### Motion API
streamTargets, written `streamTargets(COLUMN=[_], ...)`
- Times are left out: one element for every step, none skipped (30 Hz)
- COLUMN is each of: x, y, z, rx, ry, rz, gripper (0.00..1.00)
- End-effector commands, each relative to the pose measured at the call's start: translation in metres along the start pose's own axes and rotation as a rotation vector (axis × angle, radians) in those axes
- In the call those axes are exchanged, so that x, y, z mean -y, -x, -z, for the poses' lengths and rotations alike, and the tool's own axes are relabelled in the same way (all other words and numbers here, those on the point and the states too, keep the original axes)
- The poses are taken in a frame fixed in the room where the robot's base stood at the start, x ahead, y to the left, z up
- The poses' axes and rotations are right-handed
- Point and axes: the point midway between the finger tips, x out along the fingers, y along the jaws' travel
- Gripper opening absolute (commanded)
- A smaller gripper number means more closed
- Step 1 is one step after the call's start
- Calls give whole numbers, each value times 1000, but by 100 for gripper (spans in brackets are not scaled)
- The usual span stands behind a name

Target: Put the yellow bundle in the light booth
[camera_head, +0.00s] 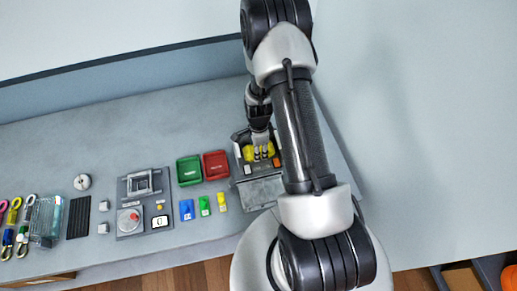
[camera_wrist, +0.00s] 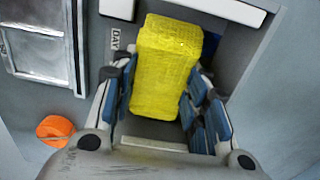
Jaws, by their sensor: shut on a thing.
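The yellow bundle (camera_wrist: 165,65) is a bright yellow, textured block between the blue-padded fingers of my gripper (camera_wrist: 160,105). My gripper is shut on it. In the head view my gripper (camera_head: 259,153) points down into the light booth (camera_head: 262,192), a grey box with a dark frame at the right of the bench. Yellow shows on both sides of the fingers there. In the wrist view the booth's grey walls (camera_wrist: 247,62) surround the bundle, and a "DAY" label shows to its left. I cannot tell whether the bundle touches the booth floor.
Green (camera_head: 189,170) and red (camera_head: 216,165) trays stand left of the booth. Blue, green and yellow tags lie in front of them. A grey fixture (camera_head: 143,205) stands farther left. An orange knob (camera_wrist: 56,130) is left of my fingers in the wrist view.

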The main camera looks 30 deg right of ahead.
Motion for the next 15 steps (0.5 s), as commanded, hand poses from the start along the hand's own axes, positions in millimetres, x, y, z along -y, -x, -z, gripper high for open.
streamTargets(x=[1, 1, 1, 1, 1, 1, 1, 1, 1, 1, 1, 1, 1, 1, 1], y=[-2, -1, -1, 0, 0, 0, -1, -1, -3, -4, -5, -4, -4, -4, -3], z=[0, 0, 0, 0, 0, 0, 0, 0, 0, 0, 0, 0, 0, 0, 0], rx=[0, 0, 0, 0, 0, 0, 0, 0, 0, 0, 0, 0, 0, 0, 0], ry=[0, 0, 0, 0, 0, 0, 0, 0, 0, 0, 0, 0, 0, 0, 0], rz=[3, 3, 3, 3, 3, 3, 3, 3, 2, 2, 2, 2, 2, 2, 2], gripper=[17, 17, 17, 17, 17, 17, 17, 17, 17, 17, 17, 44, 46, 48, 50])
